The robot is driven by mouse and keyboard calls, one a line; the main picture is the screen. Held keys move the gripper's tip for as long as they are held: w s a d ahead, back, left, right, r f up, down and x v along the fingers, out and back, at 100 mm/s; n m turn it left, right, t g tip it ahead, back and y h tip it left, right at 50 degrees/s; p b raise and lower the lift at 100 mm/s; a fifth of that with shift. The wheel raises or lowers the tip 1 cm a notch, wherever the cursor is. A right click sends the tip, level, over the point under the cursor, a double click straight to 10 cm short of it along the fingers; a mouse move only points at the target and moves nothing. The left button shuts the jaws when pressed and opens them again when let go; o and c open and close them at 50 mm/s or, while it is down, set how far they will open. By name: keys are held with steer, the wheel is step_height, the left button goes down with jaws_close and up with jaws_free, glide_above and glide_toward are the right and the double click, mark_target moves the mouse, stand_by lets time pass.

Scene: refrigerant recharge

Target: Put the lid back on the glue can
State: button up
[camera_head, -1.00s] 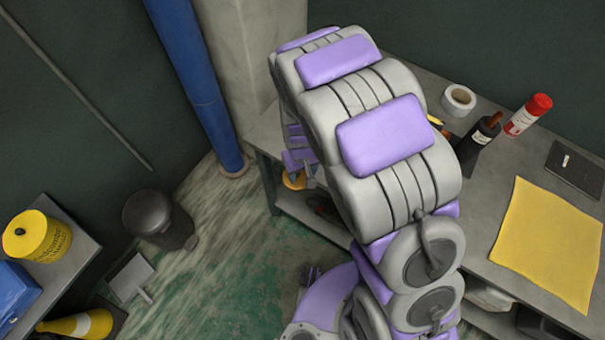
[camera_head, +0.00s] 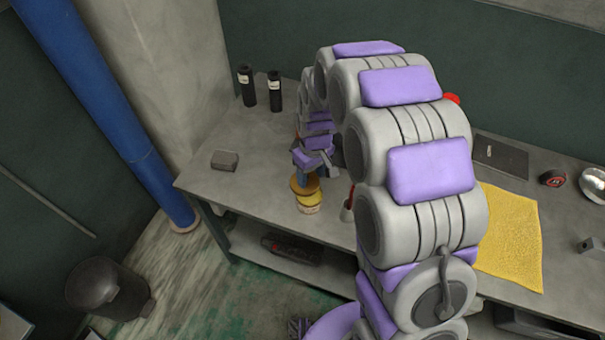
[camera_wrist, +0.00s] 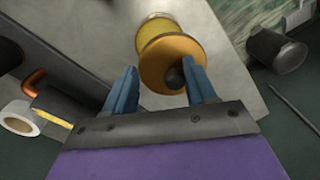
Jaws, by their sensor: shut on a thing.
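The glue can (camera_head: 309,205) is a short yellow can near the table's left front edge; it also shows in the wrist view (camera_wrist: 155,29). The lid (camera_head: 304,187) is an orange-yellow disc with a dark knob, and it shows closer in the wrist view (camera_wrist: 165,55). My gripper (camera_head: 314,172) points down and is shut on the lid at its knob. In the wrist view its blue fingers (camera_wrist: 163,80) stand on either side of the knob. The lid overlaps the can in both views, slightly off its centre. I cannot tell whether they touch.
The grey table (camera_head: 255,200) has two black bottles (camera_head: 260,90) at the back and a grey block (camera_head: 224,160) at left. A yellow cloth (camera_head: 512,240) lies at right. A partly hidden upright item (camera_head: 346,209) stands right of the can. A black bin (camera_head: 108,288) stands on the floor.

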mark_target(310, 180)
steer(key=d+f, duration=0.2)
steer(key=d, duration=0.2)
steer(key=a+f, duration=0.1)
steer(key=a, duration=0.1)
steer(key=a+f+b, duration=0.1)
steer(key=a+f, duration=0.1)
steer(key=shift+a+f, duration=0.25)
steer(key=shift+d+f, duration=0.1)
steer(key=shift+d, duration=0.1)
steer(key=d, duration=0.3)
steer(key=shift+d, duration=0.3)
steer(key=shift+a, duration=1.85)
steer(key=shift+d, duration=1.6)
steer(key=shift+a+f, duration=0.1)
steer(key=shift+a, duration=1)
steer(key=shift+d, duration=0.6)
steer(key=shift+a+p, duration=0.35)
steer(key=shift+a, duration=0.3)
steer(key=shift+d, duration=0.15)
